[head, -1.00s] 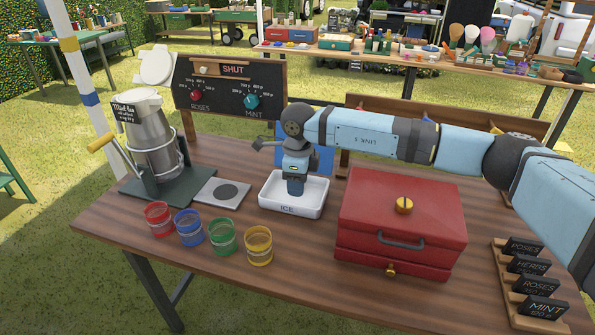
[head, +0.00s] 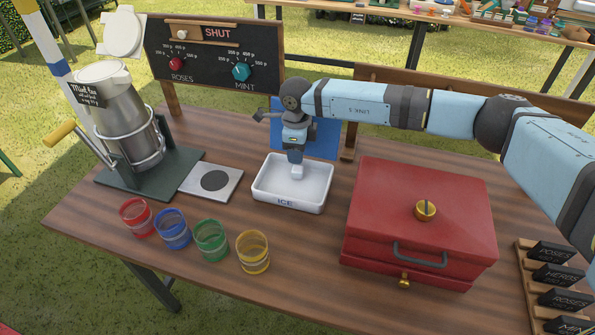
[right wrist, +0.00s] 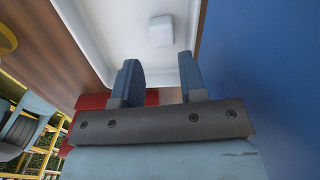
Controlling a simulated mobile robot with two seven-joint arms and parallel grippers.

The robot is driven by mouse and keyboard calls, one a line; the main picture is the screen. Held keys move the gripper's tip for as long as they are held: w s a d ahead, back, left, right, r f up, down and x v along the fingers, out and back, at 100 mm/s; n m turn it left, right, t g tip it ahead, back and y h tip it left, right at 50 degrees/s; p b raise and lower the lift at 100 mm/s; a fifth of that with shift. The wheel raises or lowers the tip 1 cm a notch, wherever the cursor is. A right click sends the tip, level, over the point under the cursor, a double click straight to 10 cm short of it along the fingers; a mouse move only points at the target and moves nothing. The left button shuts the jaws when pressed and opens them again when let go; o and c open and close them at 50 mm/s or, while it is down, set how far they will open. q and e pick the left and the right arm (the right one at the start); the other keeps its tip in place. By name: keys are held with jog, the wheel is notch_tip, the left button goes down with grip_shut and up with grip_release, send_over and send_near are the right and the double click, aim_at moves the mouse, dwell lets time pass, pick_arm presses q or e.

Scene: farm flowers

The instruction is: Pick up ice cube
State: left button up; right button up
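A small white ice cube (head: 297,172) lies in the white tray marked ICE (head: 285,203). My right gripper (head: 295,155) points down over the tray, just above the cube. In the right wrist view, the two blue fingers of the right gripper (right wrist: 160,62) are spread apart with nothing between them. The ice cube (right wrist: 160,30) shows beyond the fingertips, roughly in line with the gap, on the pale floor of the tray (right wrist: 115,35). My left gripper is not in view.
A red box (head: 420,210) stands right of the tray. Red (head: 136,217), blue (head: 173,229), green (head: 211,240) and yellow (head: 253,251) jars stand in front, to the left. A metal jug (head: 125,120) and flat plate (head: 215,181) are left. A blue panel (head: 320,137) stands behind.

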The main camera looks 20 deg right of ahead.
aim_at(296, 168)
jog(key=f, duration=0.6)
jog(key=shift+w+a+f, duration=0.1)
jog(key=shift+w+f, duration=0.1)
jog(key=shift+f, duration=0.15)
jog(key=c, duration=0.6)
